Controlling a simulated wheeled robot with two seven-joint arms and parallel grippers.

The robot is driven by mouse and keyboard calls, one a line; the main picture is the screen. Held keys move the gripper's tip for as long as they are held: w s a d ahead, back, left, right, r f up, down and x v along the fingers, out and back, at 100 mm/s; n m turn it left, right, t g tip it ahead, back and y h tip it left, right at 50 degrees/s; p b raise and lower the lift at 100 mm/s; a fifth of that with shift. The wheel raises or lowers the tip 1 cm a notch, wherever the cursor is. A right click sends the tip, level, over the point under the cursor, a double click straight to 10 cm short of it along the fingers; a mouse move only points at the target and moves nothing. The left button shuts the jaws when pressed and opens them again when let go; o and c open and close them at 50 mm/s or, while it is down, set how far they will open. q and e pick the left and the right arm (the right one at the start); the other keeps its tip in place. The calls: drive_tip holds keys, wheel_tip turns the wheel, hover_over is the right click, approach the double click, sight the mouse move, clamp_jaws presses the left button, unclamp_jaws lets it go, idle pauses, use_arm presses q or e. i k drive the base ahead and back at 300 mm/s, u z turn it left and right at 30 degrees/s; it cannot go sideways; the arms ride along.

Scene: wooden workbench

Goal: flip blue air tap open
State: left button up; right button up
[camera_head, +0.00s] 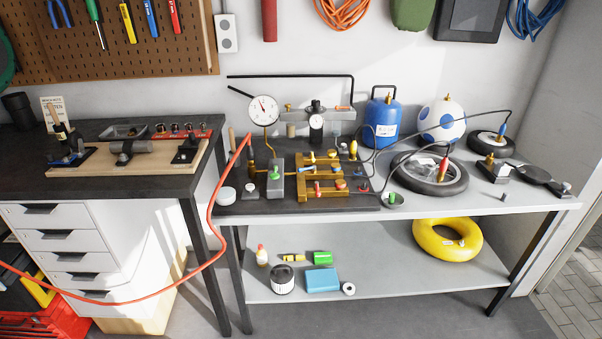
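A brass air manifold (323,193) sits on the dark mat in the middle of the workbench. Neither of my grippers is in view.
A pressure gauge (263,109) stands behind the manifold. A blue tank (384,120), a ball (442,122) and a wheel (428,185) with hoses stand to the right. A red hose (216,205) hangs at the bench's left. A yellow ring (433,250) lies on the lower shelf.

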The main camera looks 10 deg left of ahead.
sight(300, 171)
drive_tip(key=z, duration=0.6)
drive_tip(key=i, duration=1.2)
drive_tip(key=u, duration=0.7)
